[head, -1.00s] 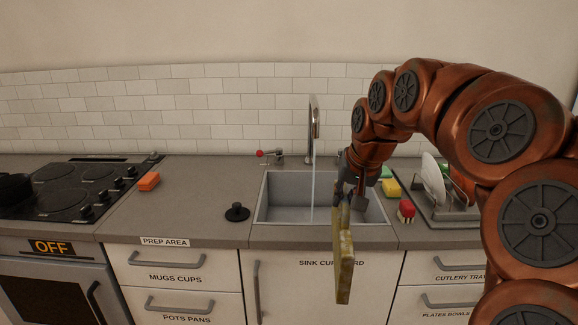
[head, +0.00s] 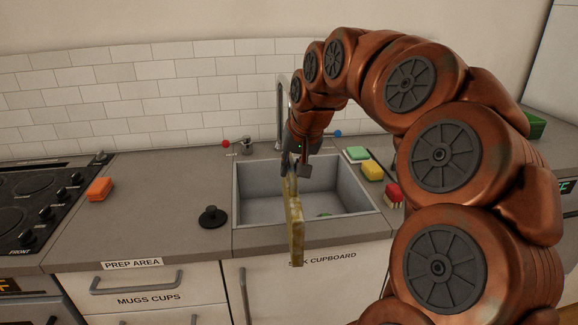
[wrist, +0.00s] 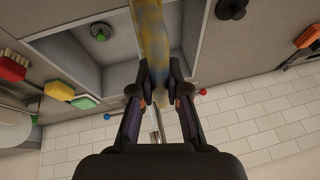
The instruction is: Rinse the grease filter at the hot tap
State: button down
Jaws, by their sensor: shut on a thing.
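The grease filter (head: 295,230) is a thin, yellowish, stained panel, seen nearly edge-on. My gripper (head: 297,172) is shut on its upper end and holds it hanging upright over the front part of the sink (head: 243,206). In the wrist view the filter (wrist: 151,40) runs up from between the two fingers (wrist: 159,85). The tap (head: 281,105) stands behind the sink, partly hidden by my arm. A red-knobbed handle (head: 226,143) is at its left and a blue-knobbed one (head: 338,133) at its right. Whether water runs is hidden now.
A black plug (head: 212,217) lies on the counter left of the sink. An orange block (head: 98,189) lies near the hob (head: 30,200). Green (head: 357,153) and yellow (head: 372,170) sponges and a red brush (head: 393,192) stand right of the sink. The prep counter is mostly clear.

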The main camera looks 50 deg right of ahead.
jog(key=w+d+f+p, duration=0.2)
jog(key=w+d+p, duration=0.1)
jog(key=w+d, duration=0.4)
jog(key=shift+w+d+f+p, duration=0.2)
jog(key=shift+d+p, duration=0.1)
jog(key=shift+d, duration=1.05)
jog(key=shift+s+d, duration=0.1)
jog(key=shift+s+d+b, duration=0.3)
jog(key=shift+s+b, duration=0.1)
jog(key=shift+s+a, duration=0.1)
jog(key=shift+a, duration=0.05)
dwell(0.4)
